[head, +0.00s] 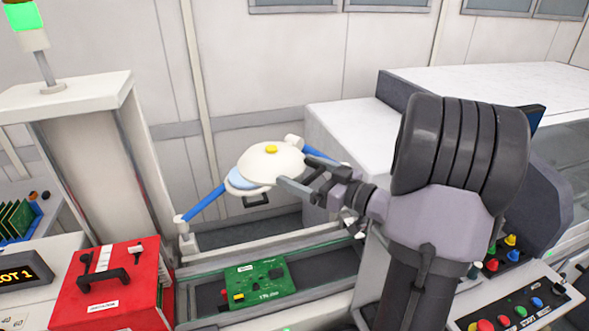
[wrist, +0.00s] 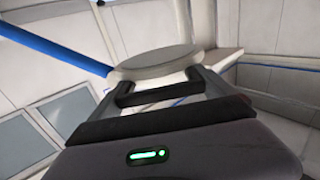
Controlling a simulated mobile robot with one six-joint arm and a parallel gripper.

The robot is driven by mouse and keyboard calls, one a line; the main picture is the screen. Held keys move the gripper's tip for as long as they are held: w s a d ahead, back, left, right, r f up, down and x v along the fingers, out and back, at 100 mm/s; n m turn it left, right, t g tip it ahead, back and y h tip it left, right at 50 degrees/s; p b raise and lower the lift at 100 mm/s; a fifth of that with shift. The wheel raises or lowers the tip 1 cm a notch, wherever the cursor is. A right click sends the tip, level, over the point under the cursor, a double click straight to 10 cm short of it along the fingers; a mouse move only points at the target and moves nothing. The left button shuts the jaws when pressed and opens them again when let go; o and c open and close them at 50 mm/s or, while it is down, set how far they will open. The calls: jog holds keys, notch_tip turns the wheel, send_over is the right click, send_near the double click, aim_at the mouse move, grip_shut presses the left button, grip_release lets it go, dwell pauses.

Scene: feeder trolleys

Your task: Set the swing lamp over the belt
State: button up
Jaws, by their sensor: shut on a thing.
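The swing lamp has a round cream head (head: 272,163) with a yellow knob on top, carried on blue arm links (head: 205,203). The head hangs above the belt (head: 318,267) and toward its far side. In the head view my gripper (head: 290,187) reaches in from the right and is shut at the near right edge of the lamp head. In the wrist view the pale lamp head (wrist: 155,65) lies just beyond my gripper's fingers (wrist: 160,92). What exactly the fingertips hold is partly hidden.
A green circuit board (head: 260,284) lies on the belt, nearer than the lamp. A red box (head: 112,290) with black handles stands at the left. A white machine (head: 345,125) stands behind my arm. A button panel (head: 520,305) is at the lower right.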

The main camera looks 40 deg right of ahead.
jog(key=o, duration=1.8)
jog(key=shift+c, duration=0.2)
jog(key=v, duration=0.7)
jog(key=shift+s+d, duration=0.1)
jog(key=shift+s, duration=0.2)
